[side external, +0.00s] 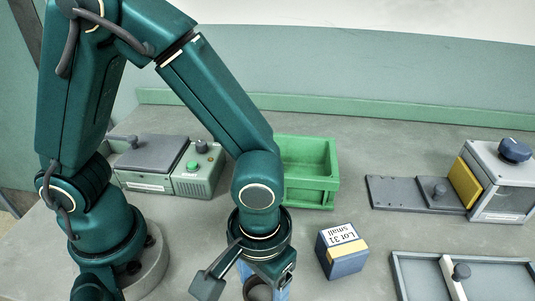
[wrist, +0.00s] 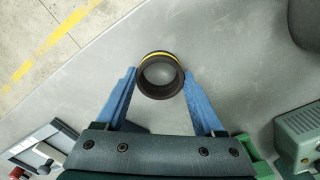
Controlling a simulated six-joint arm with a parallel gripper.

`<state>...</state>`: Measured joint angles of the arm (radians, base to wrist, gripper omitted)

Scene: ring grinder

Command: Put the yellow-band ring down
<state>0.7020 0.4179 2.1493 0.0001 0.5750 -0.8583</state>
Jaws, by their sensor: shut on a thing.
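The yellow-band ring (wrist: 160,96) is dark, with a yellow stripe around its far side in the wrist view. My gripper (wrist: 160,76) is shut on it, with one blue finger on each side. In the side view my gripper (side external: 262,288) points down at the bottom edge, and the dark ring (side external: 257,291) is partly cut off there. Grey bench surface shows around the ring in the wrist view. I cannot tell whether the ring touches the bench.
A blue box labelled "Lot 31 small" (side external: 342,250) stands right of my gripper. A green bin (side external: 308,190) is behind. A divided tray (side external: 400,278) lies at lower right, below a machine with a blue knob (side external: 514,150). A grey lidded device (side external: 152,155) stands at left.

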